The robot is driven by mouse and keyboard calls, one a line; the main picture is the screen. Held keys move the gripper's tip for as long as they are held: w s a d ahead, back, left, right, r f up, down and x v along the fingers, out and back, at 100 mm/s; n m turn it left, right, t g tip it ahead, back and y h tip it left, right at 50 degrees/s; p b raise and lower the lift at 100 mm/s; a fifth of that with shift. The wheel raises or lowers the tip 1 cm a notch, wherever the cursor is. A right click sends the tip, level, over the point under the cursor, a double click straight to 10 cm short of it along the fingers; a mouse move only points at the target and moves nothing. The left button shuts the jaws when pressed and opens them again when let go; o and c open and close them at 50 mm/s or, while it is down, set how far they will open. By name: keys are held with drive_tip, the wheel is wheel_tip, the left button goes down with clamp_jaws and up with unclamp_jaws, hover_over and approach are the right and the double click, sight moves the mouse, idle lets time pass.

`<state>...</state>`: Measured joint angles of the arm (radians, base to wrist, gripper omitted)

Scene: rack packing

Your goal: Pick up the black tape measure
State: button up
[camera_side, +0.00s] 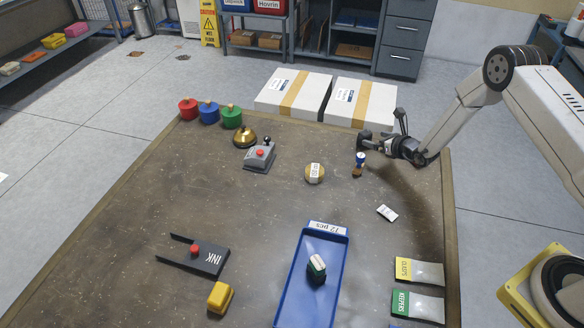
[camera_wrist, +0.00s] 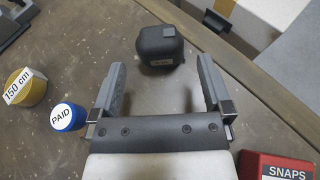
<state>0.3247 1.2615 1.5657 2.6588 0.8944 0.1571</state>
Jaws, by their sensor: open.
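The black tape measure (camera_wrist: 160,47) is a rounded dark case with a small pale label, standing on the table in the wrist view. In the side view a dark block (camera_side: 363,141) just left of my gripper (camera_side: 386,143) appears to be it, partly covered. My gripper (camera_wrist: 161,72) is open and empty. Its two grey fingers point toward the tape measure, which lies between their lines, at and just beyond the tips. I see no contact.
A blue-topped PAID stamp (camera_wrist: 67,117) stands left of the fingers, with a yellow 150 cm roll (camera_wrist: 25,88) farther left. A red SNAPS box (camera_wrist: 274,166) is at the lower right. White cartons (camera_side: 360,102) stand behind. The table's middle (camera_side: 240,205) is mostly clear.

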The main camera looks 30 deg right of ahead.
sight(361, 134)
drive_tip(key=shift+x, duration=1.15)
drive_tip(key=shift+w+f, duration=0.1)
drive_tip(key=shift+w, duration=0.05)
drive_tip(key=shift+x, duration=2.45)
drive_tip(key=shift+a, duration=0.1)
drive_tip(key=shift+c, duration=0.2)
drive_tip(key=c, duration=1.2)
